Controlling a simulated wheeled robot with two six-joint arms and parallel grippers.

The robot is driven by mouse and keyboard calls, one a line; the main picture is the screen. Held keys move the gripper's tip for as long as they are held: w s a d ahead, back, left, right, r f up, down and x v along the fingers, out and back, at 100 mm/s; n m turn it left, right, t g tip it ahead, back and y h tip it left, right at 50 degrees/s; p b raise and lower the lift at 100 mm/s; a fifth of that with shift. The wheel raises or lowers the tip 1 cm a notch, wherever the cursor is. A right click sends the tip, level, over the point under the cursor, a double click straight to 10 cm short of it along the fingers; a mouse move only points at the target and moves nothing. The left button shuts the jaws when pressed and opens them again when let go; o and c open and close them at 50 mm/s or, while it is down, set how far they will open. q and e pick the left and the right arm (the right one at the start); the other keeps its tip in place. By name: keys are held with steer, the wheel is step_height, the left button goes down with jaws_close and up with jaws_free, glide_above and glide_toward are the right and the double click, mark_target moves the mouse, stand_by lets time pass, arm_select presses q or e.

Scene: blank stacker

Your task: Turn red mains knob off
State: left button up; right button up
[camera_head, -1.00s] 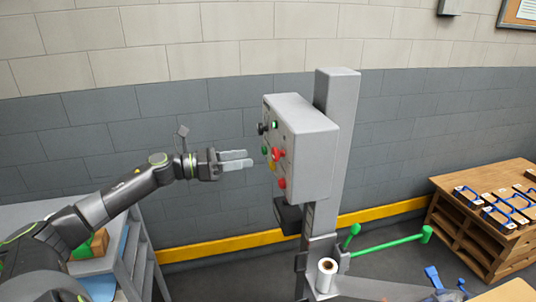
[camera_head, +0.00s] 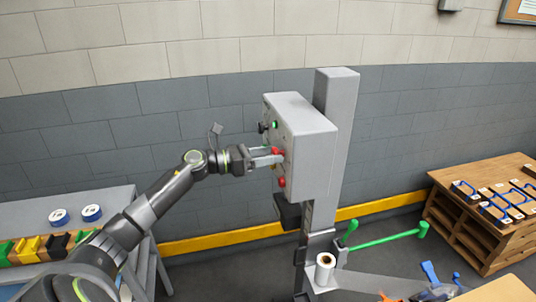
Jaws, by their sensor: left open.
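A grey control box (camera_head: 310,137) is mounted on a grey post, its control face turned to the left. An upper red control (camera_head: 277,151) and a lower red control (camera_head: 282,182) show on that face; I cannot tell from their shape which is the mains knob. My left gripper (camera_head: 279,157) is open, with its fingertips at the upper red control. The fingers partly hide this control, and I cannot tell whether they touch it. A black knob (camera_head: 262,127) and a lit green lamp (camera_head: 275,125) sit higher on the face. My right gripper is not in view.
The grey post (camera_head: 345,130) stands behind the box, with a white roll (camera_head: 325,268) and green handles (camera_head: 390,241) below. A grey bench (camera_head: 115,200) with tape rolls is at left, a wooden rack (camera_head: 490,210) at right.

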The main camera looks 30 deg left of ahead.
arm_select(q)
steer(key=c, duration=1)
steer(key=shift+n, duration=0.3)
steer(key=n+p, duration=0.1)
steer(key=n, duration=0.1)
steer(key=shift+r+n, duration=0.1)
steer(key=shift+n, duration=0.3)
steer(key=n+p, duration=0.2)
steer(key=n, duration=0.2)
steer(key=shift+n+p, duration=0.3)
steer(key=shift+p, duration=0.05)
steer(key=n+p, duration=0.4)
steer(key=n, duration=0.2)
steer(key=shift+n+p, duration=1.35)
steer(key=shift+n, duration=0.55)
